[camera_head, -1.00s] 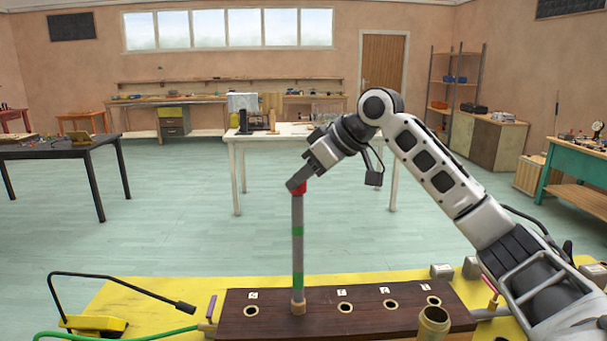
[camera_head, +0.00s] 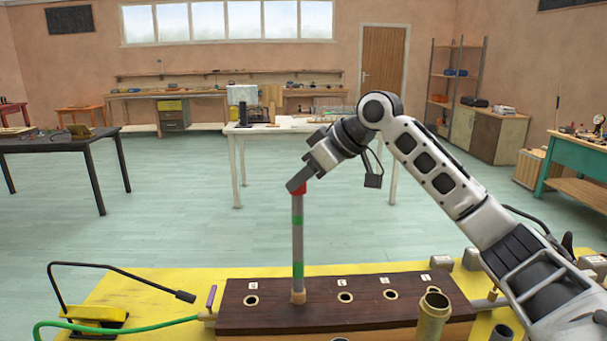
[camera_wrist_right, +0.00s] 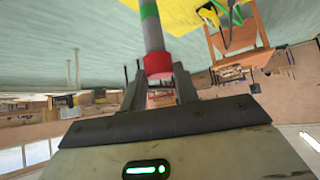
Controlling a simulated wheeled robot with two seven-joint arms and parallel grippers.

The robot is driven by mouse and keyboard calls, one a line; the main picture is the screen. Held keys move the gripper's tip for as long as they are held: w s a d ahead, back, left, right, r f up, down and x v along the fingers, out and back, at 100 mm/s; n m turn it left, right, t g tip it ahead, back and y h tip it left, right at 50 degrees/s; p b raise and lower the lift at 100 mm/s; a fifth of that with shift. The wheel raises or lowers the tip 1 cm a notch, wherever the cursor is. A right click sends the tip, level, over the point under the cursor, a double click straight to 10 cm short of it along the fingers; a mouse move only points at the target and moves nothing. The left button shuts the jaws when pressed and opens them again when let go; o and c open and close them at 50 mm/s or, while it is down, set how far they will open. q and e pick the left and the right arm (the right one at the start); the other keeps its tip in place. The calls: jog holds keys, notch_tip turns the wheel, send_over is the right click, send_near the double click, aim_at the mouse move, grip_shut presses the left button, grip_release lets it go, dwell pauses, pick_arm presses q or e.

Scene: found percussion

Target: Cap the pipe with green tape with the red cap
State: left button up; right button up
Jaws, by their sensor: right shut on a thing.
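A grey pipe with two bands of green tape (camera_head: 298,245) stands upright in a hole of the dark wooden block (camera_head: 240,318). The red cap (camera_head: 300,189) is at the pipe's top end; in the right wrist view the red cap (camera_wrist_right: 158,64) lies around the pipe's end, between my fingers. How far it is pushed on cannot be told. My right gripper (camera_head: 298,185) is shut on the red cap and reaches it from above and the right. The green tape also shows in the wrist view (camera_wrist_right: 149,11). My left gripper is not in view.
The block has several other open holes with small labels. A brass-coloured tube (camera_head: 432,315) stands in front of its right part. A black bent lamp arm (camera_head: 120,268) and a green hose (camera_head: 120,330) are at the left of the yellow table (camera_head: 150,290).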

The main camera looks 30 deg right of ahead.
jog(key=shift+f, duration=0.25)
jog(key=o, duration=1)
jog(key=shift+o, duration=0.2)
jog(key=b+v, duration=0.1)
jog(key=v, duration=1.5)
